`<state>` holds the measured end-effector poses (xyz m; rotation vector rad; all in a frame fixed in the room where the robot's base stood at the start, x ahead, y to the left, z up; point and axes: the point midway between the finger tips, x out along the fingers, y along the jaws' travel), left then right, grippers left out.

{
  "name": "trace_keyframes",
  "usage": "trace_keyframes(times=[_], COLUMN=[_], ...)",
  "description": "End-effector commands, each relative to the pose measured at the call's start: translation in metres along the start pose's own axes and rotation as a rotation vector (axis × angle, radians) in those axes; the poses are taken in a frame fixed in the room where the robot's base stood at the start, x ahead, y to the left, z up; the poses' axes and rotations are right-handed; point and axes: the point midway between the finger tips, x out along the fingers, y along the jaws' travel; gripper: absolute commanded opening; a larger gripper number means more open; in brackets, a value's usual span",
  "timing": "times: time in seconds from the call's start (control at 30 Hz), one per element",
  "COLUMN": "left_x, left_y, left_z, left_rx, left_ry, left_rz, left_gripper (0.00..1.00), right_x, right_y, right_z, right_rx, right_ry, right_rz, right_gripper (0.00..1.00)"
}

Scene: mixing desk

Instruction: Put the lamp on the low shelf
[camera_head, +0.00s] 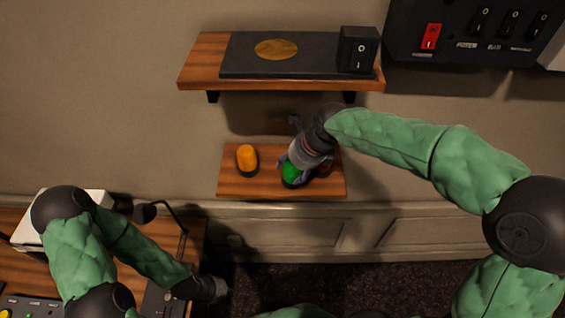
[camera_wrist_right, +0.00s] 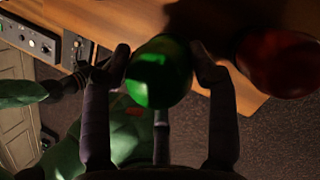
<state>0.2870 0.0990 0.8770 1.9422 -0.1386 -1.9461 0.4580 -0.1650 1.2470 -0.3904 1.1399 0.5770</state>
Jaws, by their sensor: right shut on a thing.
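A green lamp (camera_head: 290,174) is between the fingers of my right gripper (camera_head: 298,165), at the low wooden shelf (camera_head: 268,188). In the right wrist view the green lamp (camera_wrist_right: 158,75) sits between the fingertips of the right gripper (camera_wrist_right: 162,62). I cannot tell whether its base rests on the shelf. An orange lamp (camera_head: 247,157) stands upright at the left of the low shelf. A dark red lamp (camera_head: 323,169) is just right of the green one, partly hidden by my gripper; it also shows in the wrist view (camera_wrist_right: 278,64). My left gripper (camera_head: 217,289) is low, near the desk; its fingers are unclear.
An upper shelf (camera_head: 203,73) above holds a dark plate (camera_head: 318,52) with a gold disc and a black switch box (camera_head: 358,50). A dark switch panel (camera_head: 470,45) hangs at the top right. A desk (camera_head: 190,225) with a small microphone (camera_head: 146,212) is at lower left.

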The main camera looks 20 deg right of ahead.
Motion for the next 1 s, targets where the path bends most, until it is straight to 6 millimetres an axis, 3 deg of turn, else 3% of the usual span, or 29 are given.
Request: trace_keyframes(times=[0.17,0.37,0.5,0.87,0.9,0.97,1.0], left_x=[-0.001,-0.005,-0.004,-0.002,-0.002,-0.002,-0.002], left_y=[0.000,0.002,0.002,0.001,0.001,0.001,0.001], left_z=[0.000,0.000,0.000,0.000,0.000,0.000,0.000], left_rx=[0.000,0.000,0.000,0.000,0.000,0.000,0.000], left_ry=[0.000,0.000,0.000,0.000,0.000,0.000,0.000], left_rz=[0.000,0.000,0.000,0.000,0.000,0.000,0.000], left_gripper=[0.00,0.00,0.00,0.00,0.00,0.00,0.00], right_x=[0.004,0.014,0.027,0.031,0.032,0.031,0.031], right_y=[0.001,0.001,0.000,0.000,0.000,0.000,0.000], right_z=[0.009,0.035,0.029,0.027,0.027,0.027,0.027], right_rx=[-0.002,-0.004,0.000,0.000,-0.001,-0.001,-0.001], right_ry=[0.000,0.001,0.001,-0.001,0.000,0.000,0.000], right_rz=[0.001,0.001,0.000,-0.001,0.000,0.000,0.000], right_gripper=[0.18,0.18,0.18,0.18,0.62,0.79,0.83])
